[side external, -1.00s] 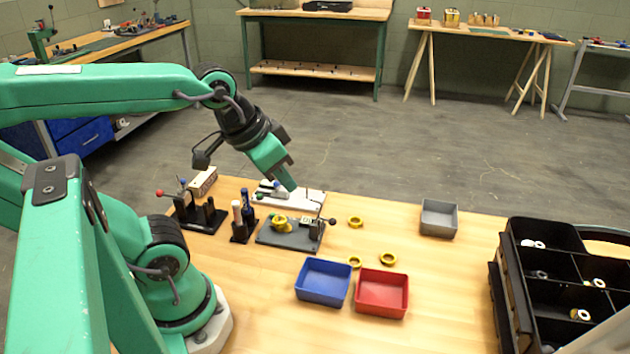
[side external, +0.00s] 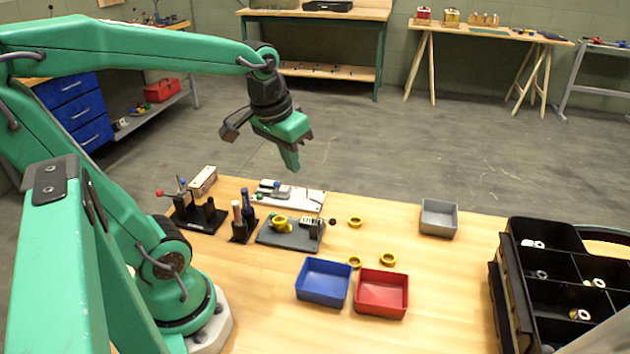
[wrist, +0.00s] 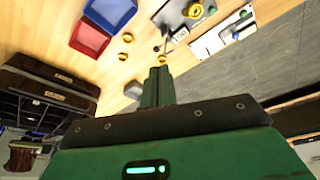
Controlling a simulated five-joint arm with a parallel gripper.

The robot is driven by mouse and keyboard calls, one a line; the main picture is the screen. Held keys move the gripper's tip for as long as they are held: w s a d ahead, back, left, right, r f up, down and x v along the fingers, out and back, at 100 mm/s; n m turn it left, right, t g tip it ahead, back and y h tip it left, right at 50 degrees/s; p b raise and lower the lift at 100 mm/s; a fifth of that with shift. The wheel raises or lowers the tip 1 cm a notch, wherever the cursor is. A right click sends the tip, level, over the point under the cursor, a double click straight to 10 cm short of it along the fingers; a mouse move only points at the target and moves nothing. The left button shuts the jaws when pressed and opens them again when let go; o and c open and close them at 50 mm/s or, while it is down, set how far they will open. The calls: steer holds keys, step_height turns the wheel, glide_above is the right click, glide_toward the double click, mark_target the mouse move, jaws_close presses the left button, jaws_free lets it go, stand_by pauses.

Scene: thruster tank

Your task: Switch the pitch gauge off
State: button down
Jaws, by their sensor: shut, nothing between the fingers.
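My gripper (side external: 293,168) is shut and empty, raised in the air above and behind the bench fixtures. In the wrist view its closed fingers (wrist: 158,78) point toward the bench. A grey plate (side external: 272,238) carries a yellow ring part (side external: 280,220) and a small white marked block (side external: 312,221) beside a black-knobbed lever. Behind it, a white plate (side external: 312,199) carries a small grey and white device (side external: 270,187). I cannot tell for certain which of these is the pitch gauge, and no switch position is readable.
A black stand (side external: 198,222) with a red-knobbed lever and a dark tool holder (side external: 240,232) stand left. Loose yellow rings (side external: 388,259), a blue bin (side external: 323,284), a red bin (side external: 381,293) and a grey bin (side external: 438,219) lie right. Black compartment racks (side external: 545,262) stand far right.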

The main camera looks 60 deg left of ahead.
steer(key=w+a+f+n+g, duration=0.2)
steer(key=w+a+f+n, duration=0.1)
steer(key=a, duration=0.5)
steer(key=n+g+h, duration=0.1)
steer(key=n+g, duration=0.1)
steer(key=n, duration=0.1)
glide_above(273, 214)
steer(key=w+a, duration=0.1)
steer(key=w, duration=0.1)
step_height(273, 214, down, 5)
steer(key=shift+s+a+r, duration=0.1)
steer(key=shift+a+r, duration=0.05)
steer(key=shift+a, duration=0.05)
steer(key=f, duration=0.4)
steer(key=s+f, duration=0.1)
steer(key=f, duration=0.4)
steer(key=d+f, duration=0.1)
steer(key=f, duration=0.4)
steer(key=shift+s, duration=0.2)
steer(key=shift+f, duration=0.1)
